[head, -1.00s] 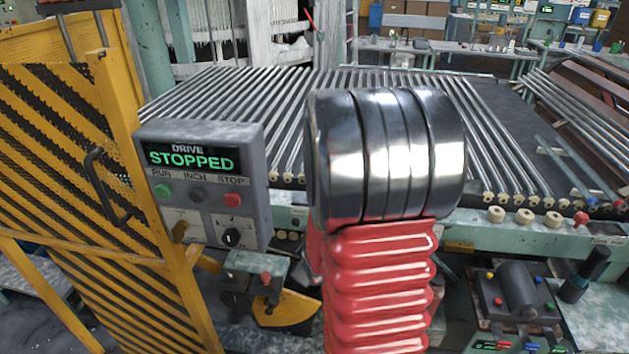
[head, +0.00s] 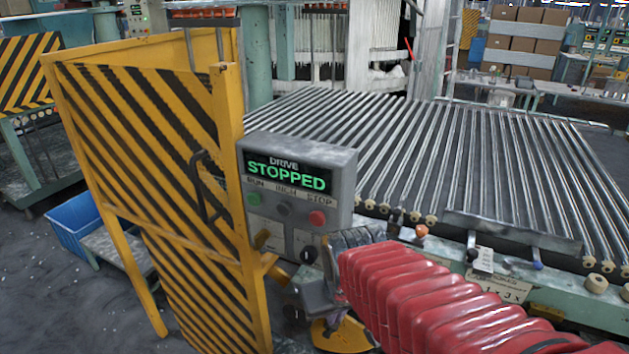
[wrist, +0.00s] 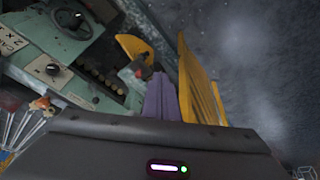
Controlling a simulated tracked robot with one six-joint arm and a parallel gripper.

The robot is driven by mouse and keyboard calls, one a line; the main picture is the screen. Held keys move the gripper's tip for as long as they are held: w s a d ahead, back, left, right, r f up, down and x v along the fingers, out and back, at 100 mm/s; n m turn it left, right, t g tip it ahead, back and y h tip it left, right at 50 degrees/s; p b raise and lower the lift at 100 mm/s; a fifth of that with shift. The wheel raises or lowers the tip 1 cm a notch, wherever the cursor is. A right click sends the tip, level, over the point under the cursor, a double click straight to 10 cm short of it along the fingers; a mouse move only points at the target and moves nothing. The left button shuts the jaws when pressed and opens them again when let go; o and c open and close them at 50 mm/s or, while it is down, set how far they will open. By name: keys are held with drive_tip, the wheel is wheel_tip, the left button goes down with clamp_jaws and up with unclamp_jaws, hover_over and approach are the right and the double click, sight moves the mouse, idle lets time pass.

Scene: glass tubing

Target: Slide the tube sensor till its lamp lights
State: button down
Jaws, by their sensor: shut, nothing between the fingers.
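I cannot tell for certain which part is the tube sensor, and no lit sensor lamp shows. Small fittings sit on the front rail of the tube conveyor: a black clip (head: 395,223), an orange-knobbed piece (head: 421,232), and levers with a black knob (head: 472,254) and a blue knob (head: 538,265). Parallel glass tubes (head: 440,150) lie on the conveyor behind them. My gripper (head: 328,262) is low, in front of the drive panel and left of these fittings, apart from them. In the wrist view my gripper (wrist: 160,78) shows shut and empty, close to a yellow guard edge.
The grey drive panel (head: 297,185) reads STOPPED in green. A yellow-and-black striped guard door (head: 150,150) with a handle (head: 205,188) stands left of it. A blue crate (head: 75,222) is on the floor at far left. A metal plate (head: 515,232) spans the levers.

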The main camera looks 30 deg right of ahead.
drive_tip(key=s+a+r+n+t+y, duration=0.1)
drive_tip(key=s+a+r, duration=0.2)
drive_tip(key=a+r, duration=0.4)
drive_tip(key=shift+s+a+r+n+t, duration=0.15)
drive_tip(key=shift+a+r+n+t, duration=0.2)
drive_tip(key=shift+n+t, duration=0.05)
drive_tip(key=c, duration=2.5)
unclamp_jaws()
